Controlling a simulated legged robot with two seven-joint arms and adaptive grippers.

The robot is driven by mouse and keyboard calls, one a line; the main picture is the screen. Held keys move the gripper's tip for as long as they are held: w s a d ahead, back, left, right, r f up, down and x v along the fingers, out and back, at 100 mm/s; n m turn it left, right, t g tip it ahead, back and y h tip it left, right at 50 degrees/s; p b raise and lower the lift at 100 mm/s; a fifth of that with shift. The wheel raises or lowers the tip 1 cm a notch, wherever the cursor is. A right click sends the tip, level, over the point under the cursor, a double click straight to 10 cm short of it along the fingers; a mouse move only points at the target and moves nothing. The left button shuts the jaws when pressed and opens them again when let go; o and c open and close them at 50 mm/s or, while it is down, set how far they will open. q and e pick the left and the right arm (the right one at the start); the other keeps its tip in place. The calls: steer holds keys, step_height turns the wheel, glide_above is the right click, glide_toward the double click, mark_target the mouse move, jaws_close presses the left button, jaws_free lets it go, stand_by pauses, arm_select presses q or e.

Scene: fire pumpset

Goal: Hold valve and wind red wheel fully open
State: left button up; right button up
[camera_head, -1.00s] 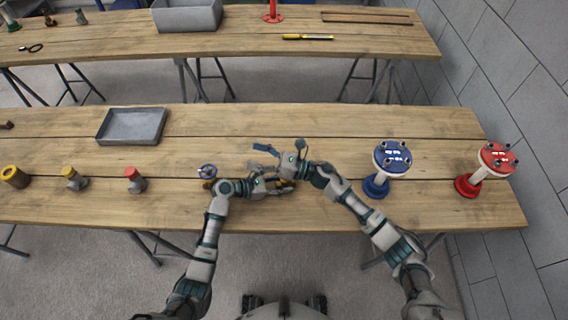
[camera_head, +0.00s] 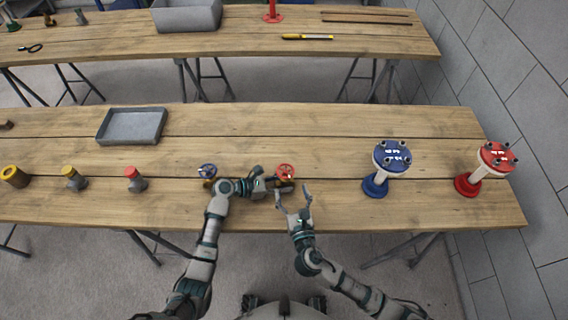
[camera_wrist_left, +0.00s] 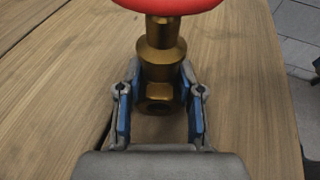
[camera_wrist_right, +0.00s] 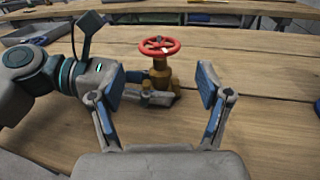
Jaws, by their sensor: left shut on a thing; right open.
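A brass valve (camera_wrist_right: 160,78) with a red wheel (camera_wrist_right: 159,46) on top stands upright on the near workbench. The red wheel also shows in the head view (camera_head: 285,172) and at the top edge of the left wrist view (camera_wrist_left: 170,4). My left gripper (camera_wrist_left: 158,100) is shut on the brass body of the valve (camera_wrist_left: 160,70), low down, from its left side. My right gripper (camera_wrist_right: 160,90) is open and empty, in front and to the right of the valve, apart from it. In the head view the left gripper partly hides the valve body.
A valve with a blue wheel (camera_head: 207,171) stands left of my left gripper. Red-topped (camera_head: 135,178) and yellow-topped (camera_head: 72,177) fittings stand farther left. A grey tray (camera_head: 132,127) lies behind. Blue (camera_head: 392,157) and red (camera_head: 495,157) flanged stands are at right. Bench between valve and blue stand is clear.

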mark_target(286, 171)
steer(key=x, duration=1.1)
steer(key=shift+s, duration=0.1)
steer(key=c, duration=1)
